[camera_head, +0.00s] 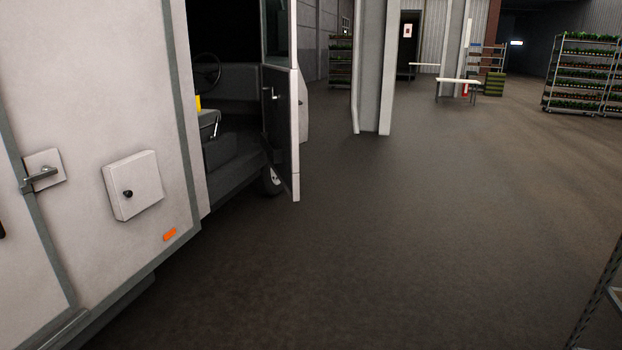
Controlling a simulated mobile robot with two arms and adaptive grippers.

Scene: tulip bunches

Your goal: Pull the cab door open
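The cab door (281,115) of a white truck stands swung open in the head view, left of the middle. Its dark inner side with a small handle faces me, and its pale edge points toward me. Through the opening I see a steering wheel (207,70), a dark seat (219,145) and something small and yellow. Neither of my grippers shows in this view. The outer side of the door is hidden.
The white truck body (90,90) fills the left, with a latch and a small box on it. A pillar (376,70) stands beyond the door. Plant racks (582,75) and a white table (458,81) are farther back. The floor at middle and right is clear. A rack edge shows at lower right.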

